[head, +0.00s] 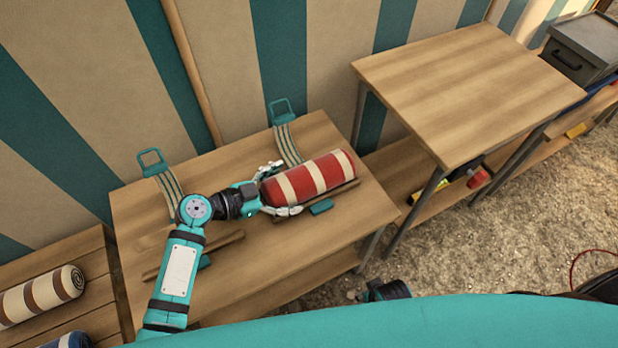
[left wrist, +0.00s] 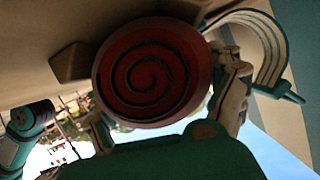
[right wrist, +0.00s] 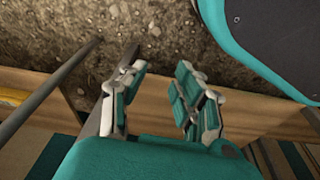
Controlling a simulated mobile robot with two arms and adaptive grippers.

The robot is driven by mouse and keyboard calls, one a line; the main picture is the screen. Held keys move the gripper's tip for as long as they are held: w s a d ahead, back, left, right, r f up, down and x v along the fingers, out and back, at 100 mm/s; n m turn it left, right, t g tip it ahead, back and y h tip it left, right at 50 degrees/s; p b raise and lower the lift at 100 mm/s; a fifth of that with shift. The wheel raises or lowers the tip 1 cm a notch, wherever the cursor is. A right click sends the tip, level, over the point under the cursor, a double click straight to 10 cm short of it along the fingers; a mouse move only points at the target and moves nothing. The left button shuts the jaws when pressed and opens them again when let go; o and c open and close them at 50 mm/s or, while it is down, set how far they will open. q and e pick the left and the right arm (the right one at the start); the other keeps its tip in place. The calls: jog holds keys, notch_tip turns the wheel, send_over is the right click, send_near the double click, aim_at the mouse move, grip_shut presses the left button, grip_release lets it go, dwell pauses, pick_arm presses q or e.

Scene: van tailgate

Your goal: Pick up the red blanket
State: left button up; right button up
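The red blanket (head: 308,178), a roll with cream stripes, lies on the wooden table (head: 290,268) along a wooden strip. My left gripper (head: 279,190) is at its left end, with one finger on each side of the roll. In the left wrist view the blanket's spiral end (left wrist: 150,82) sits between the spread fingers; firm contact is not clear. My right gripper (right wrist: 160,102) is open and empty in the right wrist view, above gravel and a wooden edge.
A teal-handled strap (head: 288,140) lies behind the blanket, and another (head: 163,180) is further left. A brown-striped roll (head: 42,296) lies on a bench at lower left. A higher table (head: 465,85) stands at right. Striped fabric closes the back.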

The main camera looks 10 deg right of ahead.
pick_arm(q)
jog(key=c, duration=0.6)
jog(key=shift+o, duration=0.2)
jog(key=shift+r, duration=0.15)
